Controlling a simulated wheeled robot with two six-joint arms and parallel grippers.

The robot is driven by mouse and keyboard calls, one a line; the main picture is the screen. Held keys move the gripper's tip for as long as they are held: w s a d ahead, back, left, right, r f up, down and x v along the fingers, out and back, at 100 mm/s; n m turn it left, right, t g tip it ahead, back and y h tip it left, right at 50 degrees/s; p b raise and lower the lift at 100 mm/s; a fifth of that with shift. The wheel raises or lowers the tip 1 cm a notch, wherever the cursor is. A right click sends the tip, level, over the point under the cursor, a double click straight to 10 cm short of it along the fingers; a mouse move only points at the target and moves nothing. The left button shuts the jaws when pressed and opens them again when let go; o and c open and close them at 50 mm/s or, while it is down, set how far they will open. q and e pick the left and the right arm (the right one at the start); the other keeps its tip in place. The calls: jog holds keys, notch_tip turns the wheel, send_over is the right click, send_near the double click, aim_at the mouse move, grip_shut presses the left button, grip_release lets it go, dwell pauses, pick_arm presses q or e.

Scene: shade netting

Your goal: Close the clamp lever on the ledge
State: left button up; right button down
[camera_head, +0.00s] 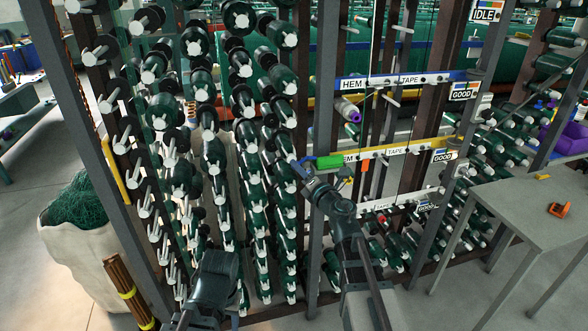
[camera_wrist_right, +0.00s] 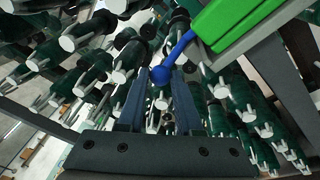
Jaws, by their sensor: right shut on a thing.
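The clamp has a green body (camera_head: 329,160) on the ledge (camera_head: 347,157) of the rack, at the middle tape level. A blue lever with a round knob (camera_wrist_right: 160,74) sticks out from the green body, which shows at the upper right of the right wrist view (camera_wrist_right: 235,30). My right gripper (camera_head: 298,166) reaches up to the left end of the clamp. Its two fingers (camera_wrist_right: 166,80) are shut on the blue lever's knob. The lever's pivot is not clear.
Racks of dark green spools (camera_head: 205,120) with pale ends stand close behind and left of the clamp. A grey upright (camera_head: 322,110) stands beside it. A grey table (camera_head: 535,205) with an orange tool (camera_head: 559,209) is at right. A white sack (camera_head: 85,250) is at left.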

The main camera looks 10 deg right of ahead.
jog(key=shift+s+d+n+g+y, duration=0.15)
jog(key=shift+d+n+g+y, duration=0.3)
jog(key=shift+n+y, duration=0.45)
jog(key=shift+s+d+n+g+y, duration=0.15)
jog(key=shift+d+n+g+y, duration=0.3)
jog(key=shift+y, duration=0.8)
jog(key=shift+s+d+n+g+y, duration=0.15)
jog(key=shift+d+n+g+y, duration=0.3)
jog(key=shift+n+y, duration=0.45)
jog(key=shift+s+g+y, duration=0.1)
jog(key=shift+g+y, duration=0.15)
jog(key=shift+y, duration=0.1)
jog(key=c, duration=0.8)
grip_release()
jog(key=shift+c, duration=0.2)
jog(key=v, duration=1.3)
jog(key=shift+s+d, duration=0.2)
jog(key=shift+s, duration=0.1)
